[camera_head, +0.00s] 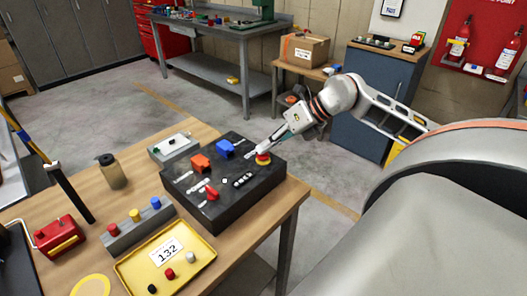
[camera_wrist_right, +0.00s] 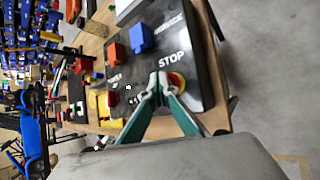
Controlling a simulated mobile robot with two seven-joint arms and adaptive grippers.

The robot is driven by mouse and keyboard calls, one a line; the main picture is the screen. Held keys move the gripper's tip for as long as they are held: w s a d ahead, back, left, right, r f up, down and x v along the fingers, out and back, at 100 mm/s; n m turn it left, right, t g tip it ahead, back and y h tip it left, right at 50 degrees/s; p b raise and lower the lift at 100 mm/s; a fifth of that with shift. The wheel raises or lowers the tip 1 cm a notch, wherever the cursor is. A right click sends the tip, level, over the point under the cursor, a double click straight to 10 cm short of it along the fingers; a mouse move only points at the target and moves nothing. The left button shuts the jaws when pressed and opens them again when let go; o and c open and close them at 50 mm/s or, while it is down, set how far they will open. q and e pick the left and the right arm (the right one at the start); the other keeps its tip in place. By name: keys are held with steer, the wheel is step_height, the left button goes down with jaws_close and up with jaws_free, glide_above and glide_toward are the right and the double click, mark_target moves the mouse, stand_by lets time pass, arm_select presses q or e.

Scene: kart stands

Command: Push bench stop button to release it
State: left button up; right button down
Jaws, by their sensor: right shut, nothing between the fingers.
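The stop button (camera_head: 263,160) is a red knob on a yellow ring at the right corner of a black control box (camera_head: 237,205) on the wooden bench. In the wrist view the stop button (camera_wrist_right: 177,80) lies beside the word STOP, partly hidden by the fingers. My right gripper (camera_head: 264,149) is shut and empty, its tips pointing down at the button. In the wrist view its fingertips (camera_wrist_right: 160,77) meet just beside the red knob. I cannot tell whether they touch it. My left gripper is not in view.
The box also bears an orange switch cover (camera_head: 200,163), a blue one (camera_head: 225,147) and a red switch (camera_head: 211,192). A yellow tray (camera_head: 133,268), a bottle (camera_head: 112,172) and a grey device (camera_head: 174,146) share the bench. Open floor lies beyond the bench's right edge.

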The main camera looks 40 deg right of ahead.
mark_target(266, 154)
steer(key=shift+s+a+f, duration=0.1)
steer(key=shift+s+f, duration=0.15)
steer(key=shift+f, duration=0.3)
steer(key=shift+s+f+b, duration=0.1)
steer(key=shift+f+b, duration=0.25)
steer(key=shift+f, duration=0.1)
steer(key=shift+r+p, duration=0.55)
steer(key=shift+w+r+p, duration=0.15)
steer(key=shift+r+p, duration=0.7)
steer(key=shift+r, duration=0.55)
steer(key=shift+w+r+p, duration=0.15)
steer(key=shift+r+p, duration=0.65)
steer(key=shift+r, duration=0.6)
